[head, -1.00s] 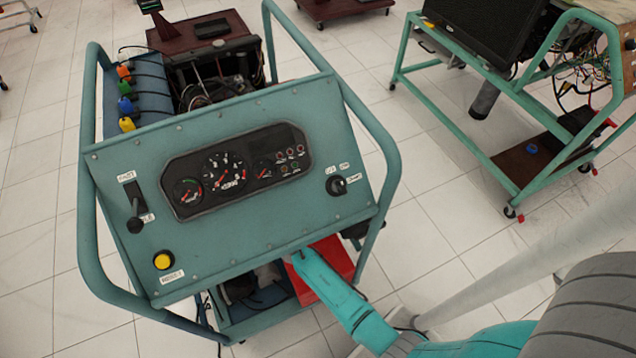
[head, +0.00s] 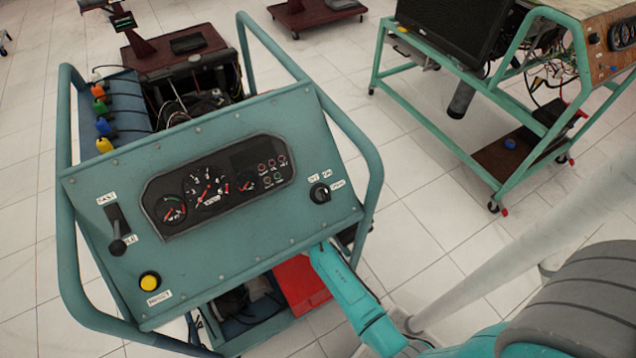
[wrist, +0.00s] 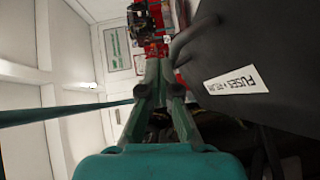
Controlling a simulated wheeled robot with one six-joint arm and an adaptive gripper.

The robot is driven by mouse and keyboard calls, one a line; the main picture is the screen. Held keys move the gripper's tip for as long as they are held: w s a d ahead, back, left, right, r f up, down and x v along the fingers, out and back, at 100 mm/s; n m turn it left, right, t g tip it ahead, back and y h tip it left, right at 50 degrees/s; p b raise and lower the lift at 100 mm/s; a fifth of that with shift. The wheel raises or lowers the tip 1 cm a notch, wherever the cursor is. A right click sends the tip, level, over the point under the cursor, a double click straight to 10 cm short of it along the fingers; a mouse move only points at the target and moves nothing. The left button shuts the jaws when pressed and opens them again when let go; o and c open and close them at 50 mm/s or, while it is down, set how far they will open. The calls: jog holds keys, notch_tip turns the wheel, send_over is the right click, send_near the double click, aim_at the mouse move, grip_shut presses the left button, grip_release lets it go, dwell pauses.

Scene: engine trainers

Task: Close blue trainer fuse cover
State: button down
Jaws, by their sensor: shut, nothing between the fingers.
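The blue trainer (head: 240,215) stands in the head view with its gauge panel facing me. The dark fuse cover (wrist: 235,60) fills the upper right of the wrist view, with a white fuses label on it. It appears tilted there; I cannot tell how far open it is. My gripper (wrist: 161,68) is shut and empty, just left of the cover in the wrist view. Whether it touches the cover is unclear. In the head view the gripper and cover are hidden behind the trainer's panel, where my teal arm reaches under the lower right edge.
A red box (head: 300,284) sits low in the trainer's frame beside my arm. The trainer's tubular rail (head: 362,185) curves close above the arm. Another teal trainer (head: 480,165) stands at the right. Tiled floor (head: 420,190) between them is clear.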

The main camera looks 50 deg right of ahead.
jog(key=d, duration=0.2)
jog(key=s+d+f, duration=0.1)
jog(key=shift+m, duration=0.3)
jog(key=shift+d+f+g+y, duration=0.15)
jog(key=shift+d+g+y, duration=0.15)
jog(key=shift+y, duration=0.1)
jog(key=shift+s+d+f, duration=0.2)
jog(key=shift+d+f, duration=0.3)
jog(key=shift+d, duration=0.15)
